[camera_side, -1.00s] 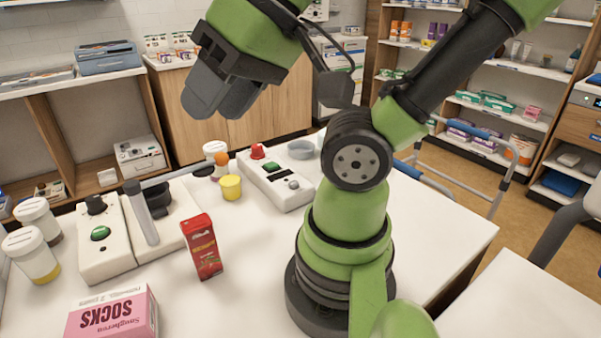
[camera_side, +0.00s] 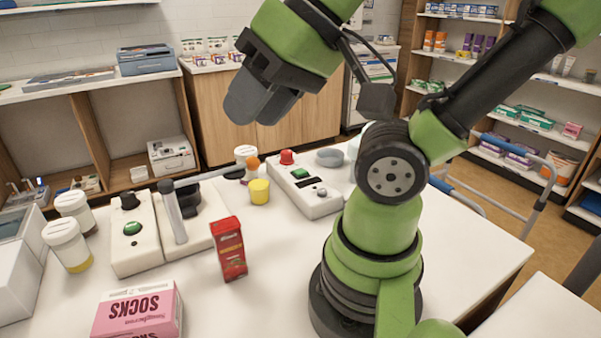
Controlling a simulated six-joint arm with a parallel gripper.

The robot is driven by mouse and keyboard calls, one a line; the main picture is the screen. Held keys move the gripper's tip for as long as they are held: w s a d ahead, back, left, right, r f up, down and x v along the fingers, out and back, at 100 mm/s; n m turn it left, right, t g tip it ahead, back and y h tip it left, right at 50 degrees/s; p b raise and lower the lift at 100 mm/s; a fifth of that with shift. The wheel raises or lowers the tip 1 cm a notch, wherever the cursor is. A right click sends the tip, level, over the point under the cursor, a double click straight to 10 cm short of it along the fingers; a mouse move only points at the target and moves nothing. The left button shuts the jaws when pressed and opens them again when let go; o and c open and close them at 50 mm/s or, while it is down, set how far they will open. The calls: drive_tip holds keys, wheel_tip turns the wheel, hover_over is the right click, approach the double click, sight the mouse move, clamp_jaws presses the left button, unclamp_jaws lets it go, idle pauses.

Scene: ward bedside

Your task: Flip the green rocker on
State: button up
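A white control box (camera_side: 318,202) at the middle of the table carries a green rocker-like switch (camera_side: 300,174), a red knob and a dark strip. A second white box (camera_side: 134,256) at left carries a rounder green control (camera_side: 132,228) and a black knob. Whether either switch is on or off is too small to tell. My gripper (camera_side: 258,116) hangs in the air above the table, pointing down-left, apart from both boxes. Its two dark fingers overlap in this view, so their opening is unclear. I see nothing held.
A white base with a grey lever (camera_side: 174,212) tipped orange stands between the boxes, beside a yellow cup (camera_side: 259,191). A red carton (camera_side: 229,250), a pink socks box (camera_side: 139,312) and lidded jars (camera_side: 67,245) stand nearer. Open table lies right of the carton.

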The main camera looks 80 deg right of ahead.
drive_tip(key=shift+w, duration=0.15)
drive_tip(key=c, duration=0.3)
drive_tip(key=shift+w+d+r, duration=0.2)
drive_tip(key=shift+w+d, duration=0.05)
clamp_jaws()
drive_tip(key=w+d+n+g+h, duration=0.2)
drive_tip(key=w+d+n+g, duration=0.45)
drive_tip(key=d, duration=0.75)
drive_tip(key=d+f+n+g, duration=0.1)
drive_tip(key=d+f+n, duration=0.2)
drive_tip(key=d+f, duration=0.3)
drive_tip(key=s+d+f+n+g+y, duration=0.1)
drive_tip(key=d+f+n, duration=0.2)
drive_tip(key=d, duration=0.9)
wheel_tip(320, 180, down, 3)
drive_tip(key=shift+d+f+y, duration=0.1)
drive_tip(key=shift+d+y, duration=0.2)
drive_tip(key=shift+d, duration=0.05)
drive_tip(key=shift+n, duration=0.25)
